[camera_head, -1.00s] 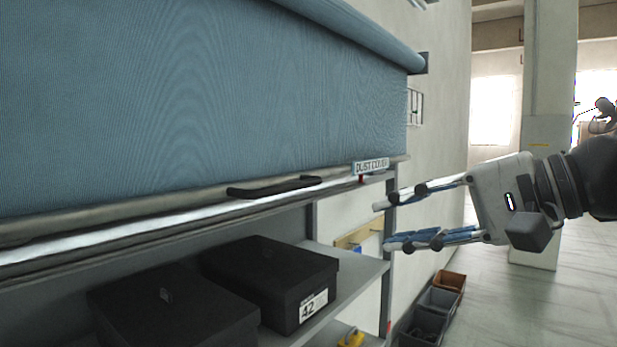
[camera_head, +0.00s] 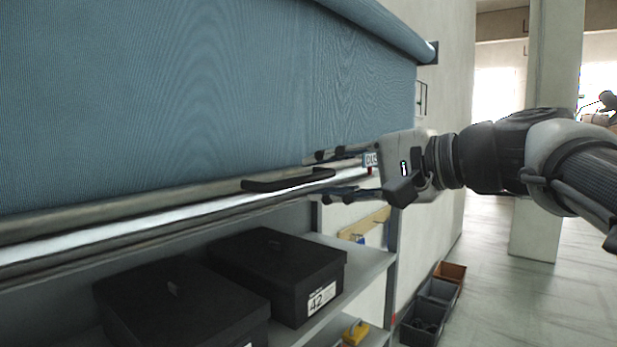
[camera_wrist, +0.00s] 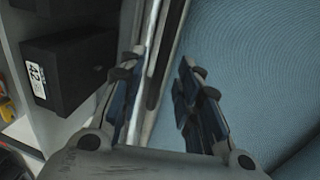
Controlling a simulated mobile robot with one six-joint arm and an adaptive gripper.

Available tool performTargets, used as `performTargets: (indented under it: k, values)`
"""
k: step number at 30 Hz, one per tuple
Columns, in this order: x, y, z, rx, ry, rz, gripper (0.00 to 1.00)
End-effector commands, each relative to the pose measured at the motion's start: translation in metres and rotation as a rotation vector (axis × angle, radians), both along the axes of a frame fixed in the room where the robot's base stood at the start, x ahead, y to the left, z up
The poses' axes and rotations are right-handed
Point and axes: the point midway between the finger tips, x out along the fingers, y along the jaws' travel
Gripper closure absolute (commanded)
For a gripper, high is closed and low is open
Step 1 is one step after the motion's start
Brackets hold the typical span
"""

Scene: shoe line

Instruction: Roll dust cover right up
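The blue dust cover (camera_head: 200,90) hangs partly down over the shelf front, ending in a metal bottom bar (camera_head: 120,204). A black handle (camera_head: 275,182) is fixed on the bar. My gripper (camera_head: 312,177) is open at the handle's right end, one finger above and one below its level. In the wrist view, my gripper (camera_wrist: 158,88) has its fingers apart, with the dark handle (camera_wrist: 153,92) between them and the blue cover (camera_wrist: 255,70) to the right. Whether a finger touches the handle I cannot tell. The cover's label is mostly hidden behind my gripper.
Black boxes (camera_head: 278,275), one marked 42, sit on the grey shelf (camera_head: 362,268) below the bar. Bins (camera_head: 437,292) stand on the floor along the wall. The floor at the right is open.

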Motion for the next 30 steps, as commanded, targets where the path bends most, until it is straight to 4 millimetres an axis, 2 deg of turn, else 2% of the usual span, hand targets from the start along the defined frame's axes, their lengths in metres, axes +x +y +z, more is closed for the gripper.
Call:
performTargets:
  k: [1,6,18,30]
  values:
    - [0.004,0.008,-0.002,-0.001,0.001,0.005,0.69]
    - [0.017,0.022,-0.005,-0.001,0.001,0.002,0.69]
    - [0.021,0.027,-0.007,-0.001,-0.001,-0.001,0.7]
    - [0.02,0.026,-0.007,-0.001,-0.001,-0.001,0.96]
